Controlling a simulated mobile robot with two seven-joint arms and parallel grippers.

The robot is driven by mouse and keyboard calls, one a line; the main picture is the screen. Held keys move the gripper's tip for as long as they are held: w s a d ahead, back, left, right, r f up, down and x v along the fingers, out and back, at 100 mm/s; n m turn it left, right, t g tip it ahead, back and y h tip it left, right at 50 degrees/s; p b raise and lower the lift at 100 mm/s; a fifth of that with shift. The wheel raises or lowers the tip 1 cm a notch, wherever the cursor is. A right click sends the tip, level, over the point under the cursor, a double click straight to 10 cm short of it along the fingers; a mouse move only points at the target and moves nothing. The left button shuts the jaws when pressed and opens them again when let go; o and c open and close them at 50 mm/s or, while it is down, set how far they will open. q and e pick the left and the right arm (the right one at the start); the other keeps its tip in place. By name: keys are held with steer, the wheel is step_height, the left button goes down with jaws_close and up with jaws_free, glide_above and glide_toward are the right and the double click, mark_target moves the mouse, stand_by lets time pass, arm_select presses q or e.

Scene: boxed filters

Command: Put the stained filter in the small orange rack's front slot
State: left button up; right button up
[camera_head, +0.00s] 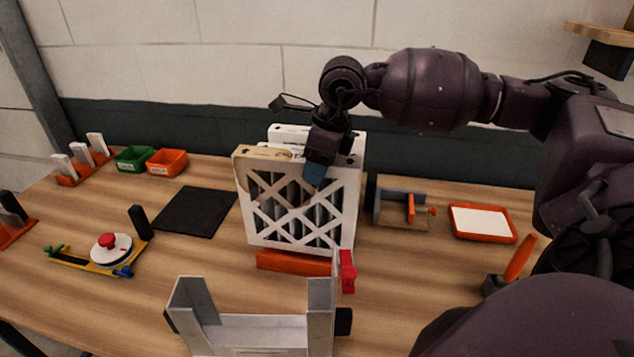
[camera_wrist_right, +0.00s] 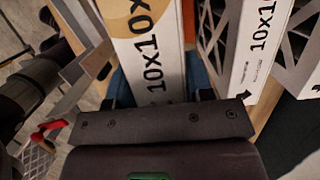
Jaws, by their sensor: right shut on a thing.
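The stained filter (camera_head: 318,222) is a white-framed box with a lattice face and a brown stain at its upper left. In the right wrist view its top edge (camera_wrist_right: 150,62) reads 10x10, with the stain at the far end. My right gripper (camera_head: 315,172) is shut on this top edge, blue fingertips on both sides. The filter stands upright just above or in the small orange rack (camera_head: 293,263); I cannot tell if it touches. The filter hides most of the rack. Another white filter (camera_head: 357,150) stands close behind it. My left gripper is not in view.
A grey-white U-shaped holder (camera_head: 262,325) stands in front. A red clamp-like part (camera_head: 347,271) is by the rack's right end. A black mat (camera_head: 195,211), a yellow fixture (camera_head: 85,262) and green (camera_head: 133,158) and orange bins (camera_head: 167,162) lie left. An orange tray (camera_head: 482,236) is right.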

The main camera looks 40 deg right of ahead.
steer(key=shift+f, duration=2.3)
steer(key=shift+f, duration=0.15)
steer(key=o, duration=0.8)
steer(key=b+v, duration=0.1)
steer(key=v, duration=1.1)
steer(key=shift+a, duration=0.1)
